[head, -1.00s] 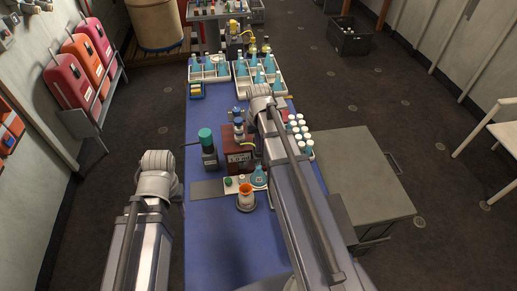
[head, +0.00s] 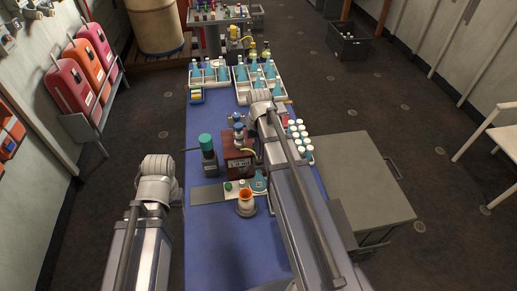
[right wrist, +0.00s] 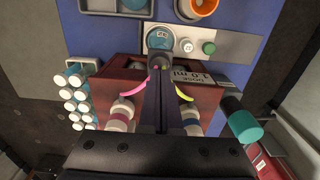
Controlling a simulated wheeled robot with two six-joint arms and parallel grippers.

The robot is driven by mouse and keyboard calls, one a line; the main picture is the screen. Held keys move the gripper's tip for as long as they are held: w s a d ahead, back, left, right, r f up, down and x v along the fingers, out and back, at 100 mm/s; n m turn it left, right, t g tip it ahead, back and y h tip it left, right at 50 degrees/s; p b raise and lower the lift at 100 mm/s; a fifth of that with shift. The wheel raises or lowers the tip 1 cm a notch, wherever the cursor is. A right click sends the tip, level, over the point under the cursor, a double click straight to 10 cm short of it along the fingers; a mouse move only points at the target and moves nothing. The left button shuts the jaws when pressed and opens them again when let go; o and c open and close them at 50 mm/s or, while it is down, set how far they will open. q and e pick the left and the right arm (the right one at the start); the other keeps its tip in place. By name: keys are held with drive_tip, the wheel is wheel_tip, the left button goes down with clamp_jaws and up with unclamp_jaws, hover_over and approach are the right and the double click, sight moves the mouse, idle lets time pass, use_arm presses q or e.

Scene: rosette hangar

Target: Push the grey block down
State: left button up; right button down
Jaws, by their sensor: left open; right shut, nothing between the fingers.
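A red-brown dispenser (head: 238,163) with a "DOSE 1.0 ml" label stands on the blue table. It also shows in the right wrist view (right wrist: 206,95), with pink and yellow tubes on its top. My right gripper (right wrist: 160,75) is shut and empty, its fingers over the middle of the dispenser top. A flask (right wrist: 159,38) of blue liquid stands by the dispenser's front. My left gripper (head: 158,160) is open, left of the table, its fingertips unclear.
A green-capped bottle (head: 206,155) stands left of the dispenser. An orange-rimmed cup (head: 246,203) is in front. White-capped vials (head: 300,140) stand to the right, with bottle trays (head: 209,82) farther back. The near part of the table (head: 225,250) is clear.

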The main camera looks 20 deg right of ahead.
wheel_tip(320, 180, up, 5)
drive_tip(key=p, duration=0.4)
drive_tip(key=shift+f, duration=0.1)
drive_tip(key=shift+s, duration=0.1)
idle(0.7)
